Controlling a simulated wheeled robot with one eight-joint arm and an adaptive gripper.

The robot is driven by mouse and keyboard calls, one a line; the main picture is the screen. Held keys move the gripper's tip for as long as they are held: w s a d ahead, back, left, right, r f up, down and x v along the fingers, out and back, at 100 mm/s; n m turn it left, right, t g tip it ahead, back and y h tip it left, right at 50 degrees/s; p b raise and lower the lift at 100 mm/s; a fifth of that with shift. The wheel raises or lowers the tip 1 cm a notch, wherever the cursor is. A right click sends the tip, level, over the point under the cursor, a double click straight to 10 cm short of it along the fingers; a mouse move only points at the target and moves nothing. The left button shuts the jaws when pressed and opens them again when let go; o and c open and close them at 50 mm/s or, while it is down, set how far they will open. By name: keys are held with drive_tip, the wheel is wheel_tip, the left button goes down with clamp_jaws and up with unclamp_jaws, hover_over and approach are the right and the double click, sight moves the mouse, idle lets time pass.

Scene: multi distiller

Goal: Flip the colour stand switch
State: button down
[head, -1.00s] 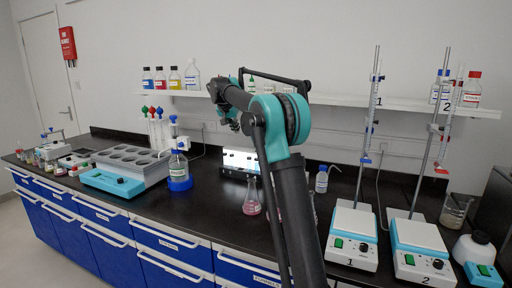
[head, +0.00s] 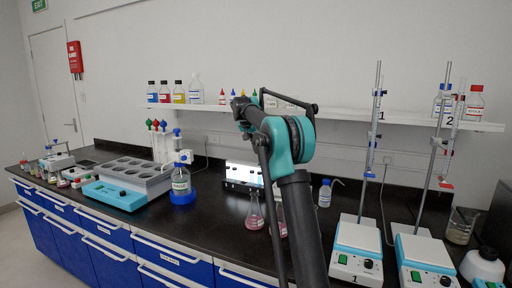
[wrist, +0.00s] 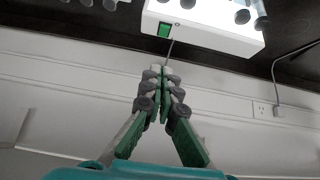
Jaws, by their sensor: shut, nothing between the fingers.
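The colour stand (head: 240,187) is a box with a bright white lit panel on the bench, left of my arm in the head view. In the wrist view, which looks upside down, the white stand (wrist: 205,32) is at the top, with a green switch (wrist: 164,29) on its face and a thin cable near it. My gripper (wrist: 161,70) is shut and empty, its tips a little below the switch in the picture. I see no contact with the switch. In the head view, my arm's end is near the shelf and the fingers cannot be made out clearly.
A flask of pink liquid (head: 254,213) stands right of the colour stand, partly near my arm. A blue-based bottle (head: 181,182) is at left. Two hotplates (head: 357,250) with burette stands are at right. The shelf (head: 330,116) runs along the wall; a wall socket (wrist: 262,109) shows.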

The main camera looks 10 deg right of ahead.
drive_tip(key=x, duration=0.7)
wheel_tip(320, 180, down, 3)
drive_tip(key=shift+f, duration=0.15)
drive_tip(key=shift+s+f, duration=0.1)
drive_tip(key=shift+f, duration=0.45)
drive_tip(key=shift+s+a+f, duration=0.1)
drive_tip(key=shift+a+f, duration=0.05)
drive_tip(key=shift+f, duration=0.2)
drive_tip(key=shift+r, duration=0.1)
drive_tip(key=shift+r, duration=0.7)
